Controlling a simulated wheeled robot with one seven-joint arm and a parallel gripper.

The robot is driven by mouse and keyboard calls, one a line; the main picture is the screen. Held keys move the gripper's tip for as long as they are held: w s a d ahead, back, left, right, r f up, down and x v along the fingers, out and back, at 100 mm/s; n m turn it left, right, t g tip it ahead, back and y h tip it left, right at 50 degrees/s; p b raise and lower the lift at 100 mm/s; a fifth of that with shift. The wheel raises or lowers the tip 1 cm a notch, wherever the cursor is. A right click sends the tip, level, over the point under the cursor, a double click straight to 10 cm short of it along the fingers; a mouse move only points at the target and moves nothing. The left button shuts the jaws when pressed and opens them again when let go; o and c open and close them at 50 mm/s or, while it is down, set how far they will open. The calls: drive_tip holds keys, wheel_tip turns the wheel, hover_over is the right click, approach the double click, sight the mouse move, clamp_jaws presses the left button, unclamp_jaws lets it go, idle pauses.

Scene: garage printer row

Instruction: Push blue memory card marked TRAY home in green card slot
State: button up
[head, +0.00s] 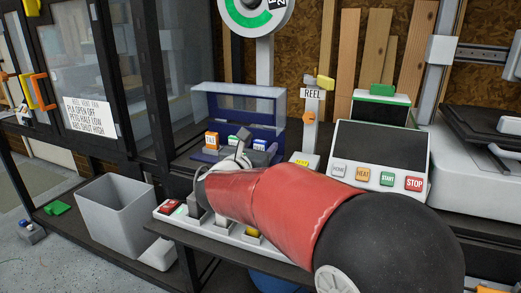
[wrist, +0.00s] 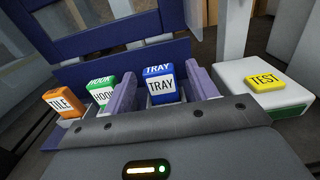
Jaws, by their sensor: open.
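The blue memory card marked TRAY (wrist: 161,88) stands upright in a dark blue open-lidded box, beside other cards; it also shows in the head view (head: 259,145). My gripper (wrist: 160,93) is open, with one finger on each side of the blue card; whether either touches it I cannot tell. In the head view my gripper (head: 243,147) is at the front of the box, partly covering the cards.
An orange TILE card (wrist: 64,103) and a green HOOK card (wrist: 102,90) stand left of the blue card. The control panel (head: 380,150) has several buttons. A grey bin (head: 115,215) is at left.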

drive_tip(key=shift+x, duration=0.75)
drive_tip(key=c, duration=1.1)
drive_tip(key=shift+o, duration=0.2)
